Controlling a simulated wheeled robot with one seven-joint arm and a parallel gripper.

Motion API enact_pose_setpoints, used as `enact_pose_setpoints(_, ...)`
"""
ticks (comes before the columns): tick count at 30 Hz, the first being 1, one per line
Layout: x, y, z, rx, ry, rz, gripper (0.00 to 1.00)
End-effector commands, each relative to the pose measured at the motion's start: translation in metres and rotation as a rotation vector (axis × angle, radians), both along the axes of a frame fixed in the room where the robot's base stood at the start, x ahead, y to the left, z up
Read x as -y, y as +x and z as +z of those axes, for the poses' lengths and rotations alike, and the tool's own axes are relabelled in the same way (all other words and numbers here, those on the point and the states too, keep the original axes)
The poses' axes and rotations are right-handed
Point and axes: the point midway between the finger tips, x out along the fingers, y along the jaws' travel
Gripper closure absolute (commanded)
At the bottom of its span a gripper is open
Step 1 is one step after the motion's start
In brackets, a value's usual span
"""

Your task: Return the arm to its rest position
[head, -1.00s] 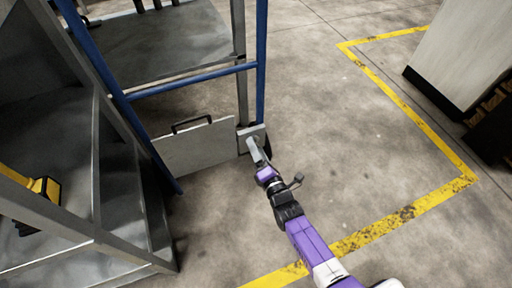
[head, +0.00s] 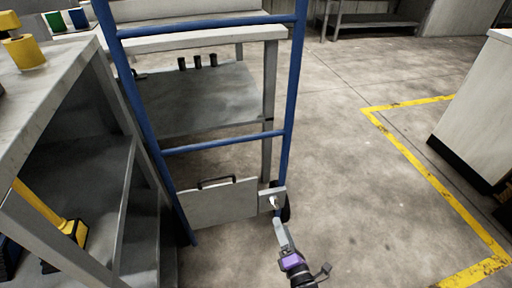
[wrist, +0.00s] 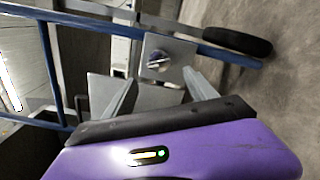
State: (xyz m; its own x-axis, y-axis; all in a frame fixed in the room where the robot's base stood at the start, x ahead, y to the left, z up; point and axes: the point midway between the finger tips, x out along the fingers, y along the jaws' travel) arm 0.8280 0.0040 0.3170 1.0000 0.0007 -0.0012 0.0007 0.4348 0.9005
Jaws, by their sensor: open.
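My gripper (head: 281,226) is at the lower middle of the head view, just below a small grey plate (head: 267,191) with a metal knob (head: 274,202). The plate sits at the lower right of a blue-framed hand truck (head: 225,142). In the wrist view the two grey fingers (wrist: 160,92) are spread apart with nothing between them. The knob (wrist: 157,61) and its plate (wrist: 162,48) lie beyond the fingertips, apart from them. Most of my arm is outside the head view.
A grey panel with a black handle (head: 222,205) is beside the plate. A metal shelf bench (head: 108,160) stands close on the left. A black wheel (head: 286,212) is at the truck's base. Open floor (head: 350,150) lies right, bounded by yellow tape (head: 425,165) and a pale cabinet (head: 475,115).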

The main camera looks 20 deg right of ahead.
Motion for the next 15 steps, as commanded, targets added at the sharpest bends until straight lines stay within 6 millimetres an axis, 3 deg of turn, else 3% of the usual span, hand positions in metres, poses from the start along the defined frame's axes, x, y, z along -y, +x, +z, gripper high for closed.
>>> enact_pose_setpoints(5, 0.0, 0.0, 0.0, 0.0, 0.026, 0.0, 0.35)
enact_pose_setpoints(9, -0.001, 0.002, -0.001, -0.013, 0.191, 0.0, 0.35)
enact_pose_setpoints(12, -0.003, 0.012, 0.024, 0.016, 0.393, 0.011, 0.35)
enact_pose_setpoints(15, -0.004, 0.001, 0.044, 0.027, 0.612, 0.027, 0.35)
